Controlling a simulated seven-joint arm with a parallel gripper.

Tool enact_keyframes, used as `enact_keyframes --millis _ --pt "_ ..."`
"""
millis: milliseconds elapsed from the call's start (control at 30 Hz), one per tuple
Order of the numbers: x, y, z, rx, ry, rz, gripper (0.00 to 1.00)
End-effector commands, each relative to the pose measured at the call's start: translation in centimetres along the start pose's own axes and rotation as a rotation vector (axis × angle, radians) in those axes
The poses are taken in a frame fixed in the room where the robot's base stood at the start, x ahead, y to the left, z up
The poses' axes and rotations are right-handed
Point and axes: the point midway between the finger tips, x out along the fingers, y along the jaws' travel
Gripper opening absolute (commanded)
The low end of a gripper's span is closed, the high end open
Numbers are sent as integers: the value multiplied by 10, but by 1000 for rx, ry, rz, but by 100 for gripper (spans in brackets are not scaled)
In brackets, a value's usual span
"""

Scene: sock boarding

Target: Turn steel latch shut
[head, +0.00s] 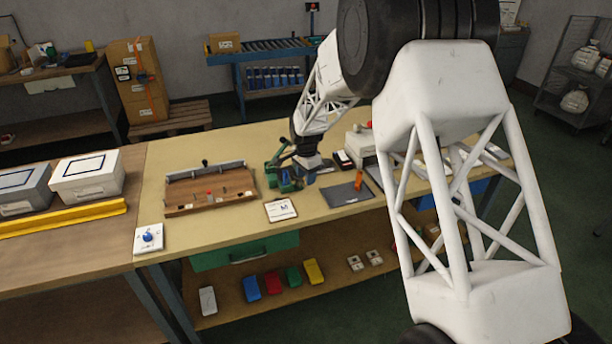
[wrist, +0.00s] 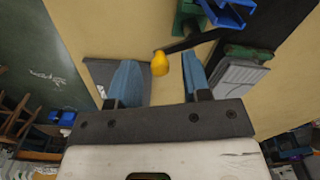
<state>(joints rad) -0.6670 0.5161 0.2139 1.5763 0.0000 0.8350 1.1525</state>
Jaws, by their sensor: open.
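My gripper (wrist: 159,62) is open, with its two blue fingers apart. It also shows in the head view (head: 306,172), low over the bench next to a green fixture (head: 284,179). In the wrist view a dark lever with a yellow rounded knob (wrist: 160,64) reaches from the green fixture (wrist: 186,18) to between the fingertips. The knob appears between the fingers; I cannot tell whether either finger touches it. I cannot tell for sure whether this lever is the steel latch. My gripper and arm partly hide the fixture in the head view.
A wooden board with a metal rail (head: 208,188) lies to the left on the bench (head: 240,140). A white label card (head: 281,210) is in front. A dark mat (head: 343,195) with an orange item (head: 359,181) lies to the right. A grey block (wrist: 240,80) stands close by.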

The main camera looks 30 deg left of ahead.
Motion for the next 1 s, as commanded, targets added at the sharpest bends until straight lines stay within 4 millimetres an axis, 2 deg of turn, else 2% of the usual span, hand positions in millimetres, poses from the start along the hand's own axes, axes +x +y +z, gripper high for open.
enact_keyframes --millis 200,500,1000 --pt "0 0 0 0 0 0 44" --pt "0 0 0 0 0 0 0" --pt "0 -1 -3 -81 0 0 0"
